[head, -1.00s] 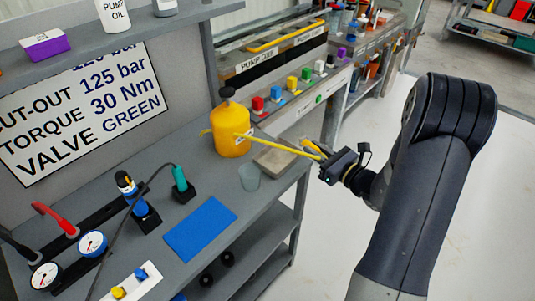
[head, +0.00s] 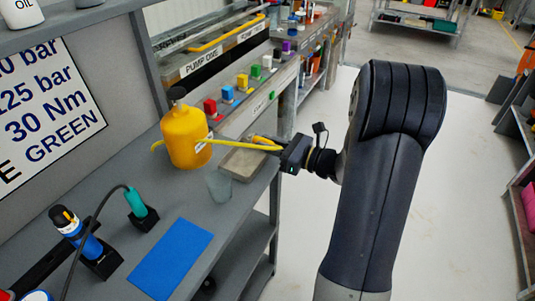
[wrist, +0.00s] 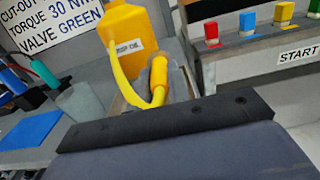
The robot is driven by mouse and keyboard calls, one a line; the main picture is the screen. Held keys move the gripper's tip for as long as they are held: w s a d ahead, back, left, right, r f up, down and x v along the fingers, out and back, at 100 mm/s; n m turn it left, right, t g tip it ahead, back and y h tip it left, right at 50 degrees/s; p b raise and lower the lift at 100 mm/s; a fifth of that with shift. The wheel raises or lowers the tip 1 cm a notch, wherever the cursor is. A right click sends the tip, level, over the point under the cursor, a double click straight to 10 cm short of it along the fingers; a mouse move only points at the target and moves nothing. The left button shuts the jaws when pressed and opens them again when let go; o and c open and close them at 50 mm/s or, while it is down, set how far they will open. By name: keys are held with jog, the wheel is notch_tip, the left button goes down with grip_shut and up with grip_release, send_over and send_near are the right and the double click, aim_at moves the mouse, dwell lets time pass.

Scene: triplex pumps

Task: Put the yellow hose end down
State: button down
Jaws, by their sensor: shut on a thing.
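The yellow hose (head: 232,142) runs from a yellow bottle (head: 184,138) with a dark cap, labelled as oil in the wrist view (wrist: 124,42). My gripper (head: 276,147) is shut on the yellow hose end (head: 262,143), right of the bottle and above a shallow tray (head: 243,165) at the bench's right edge. In the wrist view the hose end (wrist: 159,72) points up, and the hose loops down on its left. The fingertips are largely hidden there by the dark gripper body. I cannot tell the gap between hose end and tray.
A clear cup (head: 219,187) stands in front of the tray. A blue mat (head: 172,258) lies nearer on the bench, left of it a green-handled tool (head: 138,203) in a holder. Behind are several coloured blocks (head: 242,82) on a ledge. Open floor (head: 450,190) lies to the right.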

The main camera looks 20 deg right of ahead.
aim_at(269, 163)
jog(key=shift+f, duration=1.5)
jog(key=shift+f+b, duration=0.15)
jog(key=shift+b, duration=0.2)
jog(key=c, duration=1.3)
grip_release()
jog(key=shift+r, duration=0.25)
jog(key=v, duration=1.2)
jog(key=shift+p, duration=0.3)
